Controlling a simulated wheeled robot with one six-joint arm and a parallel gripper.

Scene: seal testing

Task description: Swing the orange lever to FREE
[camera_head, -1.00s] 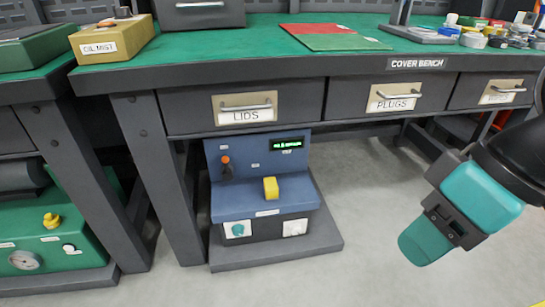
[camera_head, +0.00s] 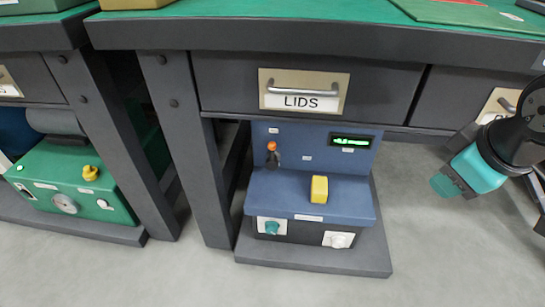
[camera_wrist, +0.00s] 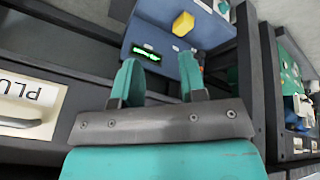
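The orange lever (camera_head: 272,147) has an orange knob on a dark stem. It stands at the upper left of the blue test unit's (camera_head: 325,165) back panel, below the LIDS drawer; the small labels around it are unreadable. My gripper (camera_head: 442,187) is to the right of the unit in the head view, well apart from the lever. In the wrist view my gripper (camera_wrist: 159,75) has its two teal fingers spread with nothing between them. The unit is ahead of them there, and the lever is mostly hidden behind the right finger.
A yellow block (camera_head: 319,189) sits on the unit's ledge, with a teal knob (camera_head: 272,227) and a white knob (camera_head: 339,240) below. A lit display (camera_head: 352,141) is at upper right. The bench leg (camera_head: 187,150) stands left, the LIDS drawer (camera_head: 304,92) overhangs. Floor at right is clear.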

